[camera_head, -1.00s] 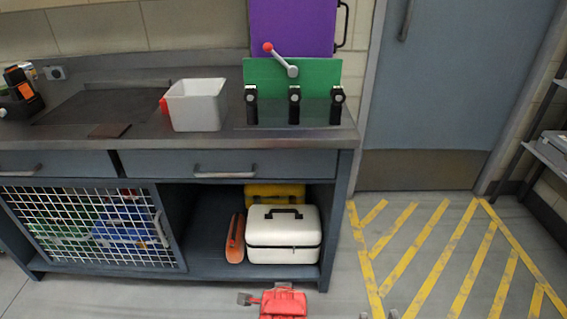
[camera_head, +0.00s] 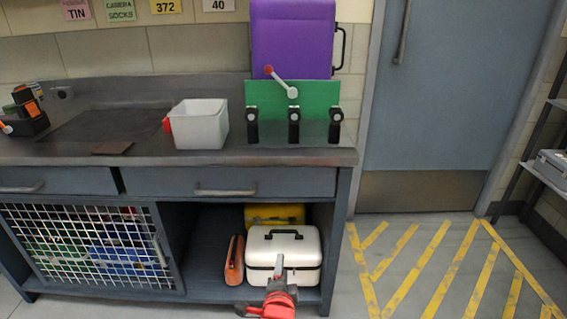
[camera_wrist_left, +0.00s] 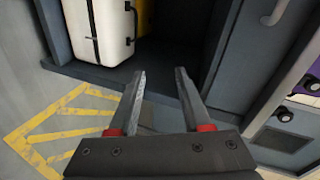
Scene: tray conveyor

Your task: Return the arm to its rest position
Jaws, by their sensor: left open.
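My left gripper (camera_head: 259,283) is at the bottom of the head view, in front of the bench's open lower shelf. Its red and grey parts overlap the lower part of a white case (camera_head: 300,246). In the left wrist view its two fingers (camera_wrist_left: 160,74) are apart with nothing between them. The shelf floor and the white case (camera_wrist_left: 101,30) lie beyond the fingertips there. My right gripper is not in view.
The bench top holds a white bin (camera_head: 200,128) and a green panel (camera_head: 292,96) with black clamps. An orange case (camera_head: 235,262) and a yellow case (camera_head: 274,211) are on the shelf. A mesh door (camera_head: 88,247) is at left. Striped floor at right is clear.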

